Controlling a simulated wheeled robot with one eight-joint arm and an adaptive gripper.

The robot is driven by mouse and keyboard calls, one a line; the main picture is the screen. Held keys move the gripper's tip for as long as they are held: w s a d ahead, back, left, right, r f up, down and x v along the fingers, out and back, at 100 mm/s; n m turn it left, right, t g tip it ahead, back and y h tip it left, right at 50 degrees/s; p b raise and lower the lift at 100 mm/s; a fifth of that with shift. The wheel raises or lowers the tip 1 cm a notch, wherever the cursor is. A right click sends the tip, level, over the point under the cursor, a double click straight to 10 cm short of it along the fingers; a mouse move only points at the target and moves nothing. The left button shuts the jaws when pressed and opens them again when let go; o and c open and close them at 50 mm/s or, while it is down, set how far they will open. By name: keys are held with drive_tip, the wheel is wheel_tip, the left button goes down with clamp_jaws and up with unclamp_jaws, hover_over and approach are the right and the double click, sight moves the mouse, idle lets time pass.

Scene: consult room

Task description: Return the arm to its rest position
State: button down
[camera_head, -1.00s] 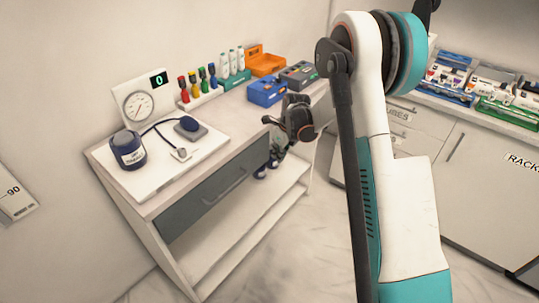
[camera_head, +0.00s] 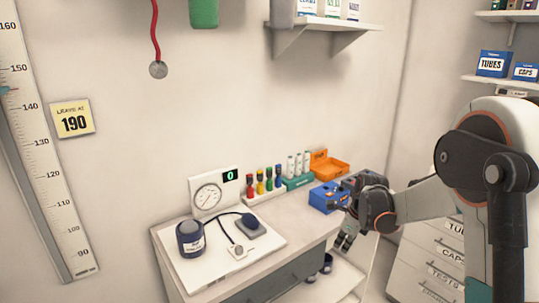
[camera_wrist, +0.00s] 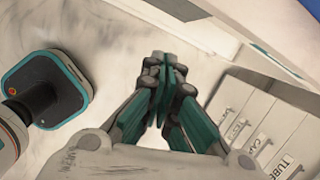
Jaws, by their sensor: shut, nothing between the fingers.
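My gripper (camera_head: 345,238) is in front of the desk's right end in the head view, with its fingers pointing down. In the wrist view my gripper (camera_wrist: 166,75) has its fingertips together with nothing between them. My arm reaches in from the right side of the head view, its forearm roughly level behind the gripper. The gripper is beside the desk edge; whether it touches the desk cannot be told.
The desk (camera_head: 310,222) holds a blood pressure gauge (camera_head: 208,197), a dark cuff (camera_head: 190,240), coloured vials (camera_head: 265,180), a blue box (camera_head: 322,197) and an orange tray (camera_head: 328,165). A drawer cabinet (camera_head: 435,255) stands at right. A wall shelf (camera_head: 325,22) hangs above. Floor (camera_wrist: 120,25) shows below the gripper.

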drive_tip(key=s+a+r+n+t, duration=0.2)
drive_tip(key=s+a+r+n, duration=0.2)
drive_tip(key=s+r+n, duration=1)
drive_tip(key=s+a+n+t+h, duration=0.1)
drive_tip(key=s+a+n+t, duration=0.1)
drive_tip(key=s+n, duration=1)
drive_tip(key=s, duration=0.6)
drive_tip(key=shift+a+r+n+t, duration=0.2)
drive_tip(key=shift+r+n+t, duration=0.1)
